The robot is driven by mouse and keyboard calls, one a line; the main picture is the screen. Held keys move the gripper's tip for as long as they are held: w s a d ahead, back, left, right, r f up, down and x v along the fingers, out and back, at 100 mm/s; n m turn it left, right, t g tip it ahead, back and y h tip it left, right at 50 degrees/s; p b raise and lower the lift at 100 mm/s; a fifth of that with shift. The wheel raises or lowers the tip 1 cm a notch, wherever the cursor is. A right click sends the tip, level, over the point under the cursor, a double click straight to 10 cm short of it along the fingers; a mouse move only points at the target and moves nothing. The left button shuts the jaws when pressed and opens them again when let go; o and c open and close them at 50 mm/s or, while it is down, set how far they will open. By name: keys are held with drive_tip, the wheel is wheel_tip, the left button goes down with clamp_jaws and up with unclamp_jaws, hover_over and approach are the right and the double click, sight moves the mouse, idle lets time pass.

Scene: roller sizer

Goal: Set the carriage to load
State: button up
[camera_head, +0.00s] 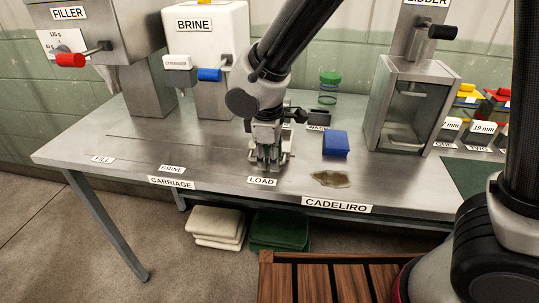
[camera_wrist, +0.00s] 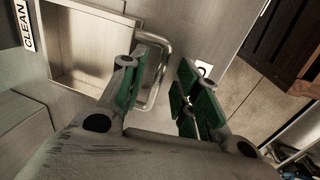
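The carriage (camera_head: 288,146) is a small metal tray, mostly hidden behind my gripper in the head view. It stands at the LOAD label (camera_head: 262,181) on the table's front edge. In the wrist view its open metal box (camera_wrist: 95,50) shows with a bent bar handle (camera_wrist: 165,55) on its side. My gripper (camera_head: 268,165) points down at it. In the wrist view my gripper (camera_wrist: 165,90) has its green-padded fingers apart, with the lower part of the handle appearing between them, nearer the left finger. I cannot tell whether either pad touches the handle.
The FILL label (camera_head: 103,159) and BRINE label (camera_head: 172,169) lie left along the bare front of the table. The brine machine (camera_head: 205,45) stands behind.

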wheel_tip(320, 180, up, 12)
drive_tip(key=s, duration=0.2)
drive_tip(key=shift+s+a, duration=0.2)
drive_tip(key=shift+f, duration=0.15)
drive_tip(key=s+d+r+m, duration=0.1)
drive_tip(key=s+d+m, duration=0.2)
drive_tip(key=d, duration=1)
drive_tip(key=s+d+r+m+t, duration=0.1)
drive_tip(key=s+d+r+m, duration=0.1)
drive_tip(key=d+m, duration=0.6)
drive_tip(key=s+d+r+m+t, duration=0.1)
drive_tip(key=s+d+m, duration=0.3)
drive_tip(key=d, duration=1.3)
drive_tip(key=shift+s+d+r+m, duration=0.2)
drive_tip(key=shift+d+r+m, duration=0.2)
drive_tip(key=shift+r+m, duration=0.3)
